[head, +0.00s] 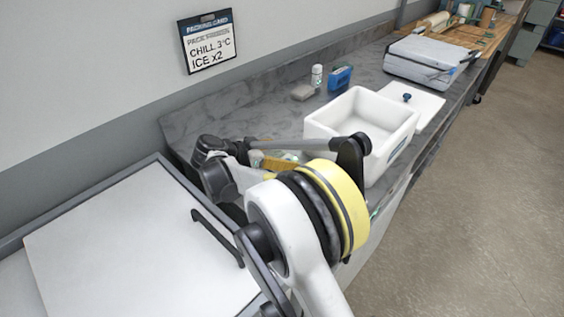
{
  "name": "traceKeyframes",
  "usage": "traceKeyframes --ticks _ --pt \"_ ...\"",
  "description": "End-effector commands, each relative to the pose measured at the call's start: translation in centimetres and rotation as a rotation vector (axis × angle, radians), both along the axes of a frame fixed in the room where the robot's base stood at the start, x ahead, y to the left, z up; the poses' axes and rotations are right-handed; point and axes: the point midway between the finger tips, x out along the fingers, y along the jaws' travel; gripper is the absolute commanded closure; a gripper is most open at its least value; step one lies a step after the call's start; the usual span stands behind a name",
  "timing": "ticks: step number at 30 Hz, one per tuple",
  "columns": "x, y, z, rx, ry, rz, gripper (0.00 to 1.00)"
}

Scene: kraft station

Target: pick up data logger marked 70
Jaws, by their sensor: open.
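I cannot make out any data logger marked 70, as no such number is readable. Several small items lie on the grey counter (270,125) behind my arm and are partly hidden, among them a yellow one (279,164). My arm is folded in the foreground, with its yellow-banded joint in front of the counter. My gripper's fingers do not show and appear to be hidden by the arm.
An open white box (318,126) stands on the counter beside a white lid (418,104). A white-lidded chest (125,250) fills the lower left. Floor is clear at right.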

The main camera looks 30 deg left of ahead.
Motion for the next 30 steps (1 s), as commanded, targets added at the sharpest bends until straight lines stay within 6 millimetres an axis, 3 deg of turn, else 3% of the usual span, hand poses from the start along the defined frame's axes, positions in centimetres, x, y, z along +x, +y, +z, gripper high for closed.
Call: traceKeyframes --ticks 2,6,7,19,20,22,30 --pt "0.0 0.0 0.1 0.000 0.000 0.000 0.05" --pt "0.0 0.0 0.1 0.000 0.000 0.000 0.45" --pt "0.0 0.0 0.1 0.000 0.000 0.000 0.49" --pt "-0.1 0.0 0.4 0.001 0.001 -0.001 0.50" --pt "-0.1 0.0 0.7 0.001 0.001 -0.001 0.55" --pt "-0.1 0.0 1.9 0.001 0.001 -0.001 0.65" --pt "-0.1 0.0 7.7 0.000 0.000 -0.001 0.65"
